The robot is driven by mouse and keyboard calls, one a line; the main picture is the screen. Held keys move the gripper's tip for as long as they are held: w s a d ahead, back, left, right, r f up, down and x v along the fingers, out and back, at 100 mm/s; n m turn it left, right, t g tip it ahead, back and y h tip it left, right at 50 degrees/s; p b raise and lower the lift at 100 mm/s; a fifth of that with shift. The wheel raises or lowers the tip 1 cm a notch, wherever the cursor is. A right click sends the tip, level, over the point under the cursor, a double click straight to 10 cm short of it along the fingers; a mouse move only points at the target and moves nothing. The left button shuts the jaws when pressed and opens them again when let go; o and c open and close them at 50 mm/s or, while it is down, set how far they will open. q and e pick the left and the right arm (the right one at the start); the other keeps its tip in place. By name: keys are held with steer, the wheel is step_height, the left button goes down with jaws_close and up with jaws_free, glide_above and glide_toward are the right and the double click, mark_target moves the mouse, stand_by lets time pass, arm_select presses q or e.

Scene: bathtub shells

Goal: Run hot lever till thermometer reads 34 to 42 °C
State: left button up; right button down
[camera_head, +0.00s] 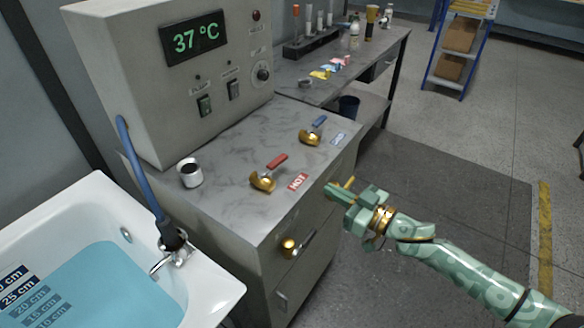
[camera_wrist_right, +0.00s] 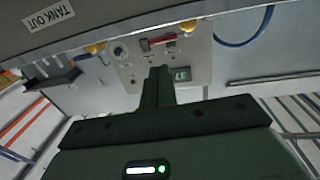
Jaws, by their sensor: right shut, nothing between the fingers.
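The thermometer display (camera_head: 195,38) on the grey control box reads 37 °C in green digits; it also shows small in the right wrist view (camera_wrist_right: 183,75). The hot lever (camera_head: 277,161) is a red handle on a brass valve (camera_head: 262,182) on the cabinet top, beside the red HOT label (camera_head: 298,181). In the wrist view a red handle (camera_wrist_right: 158,44) shows beyond the fingers. My right gripper (camera_head: 336,190) is shut and empty, to the right of the HOT label near the cabinet's edge, apart from the lever. My left gripper is not in view.
A blue lever (camera_head: 319,122) on a brass valve stands behind the hot one. A white cup (camera_head: 190,173) is on the cabinet's left. The bathtub (camera_head: 215,290) holds blue water, with a spout (camera_head: 170,258) at its rim. Brass fitting (camera_head: 289,246) protrudes from the cabinet front.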

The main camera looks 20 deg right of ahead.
mark_target(283, 160)
steer(key=b+x, duration=0.2)
steer(key=x, duration=1.1)
steer(key=shift+b, duration=0.3)
steer(key=shift+w, duration=0.1)
steer(key=shift+w+a+r+p, duration=0.2)
steer(key=shift+w+p, duration=0.1)
steer(key=shift+w, duration=0.1)
steer(key=shift+d+r, duration=0.1)
steer(key=shift+w, duration=0.1)
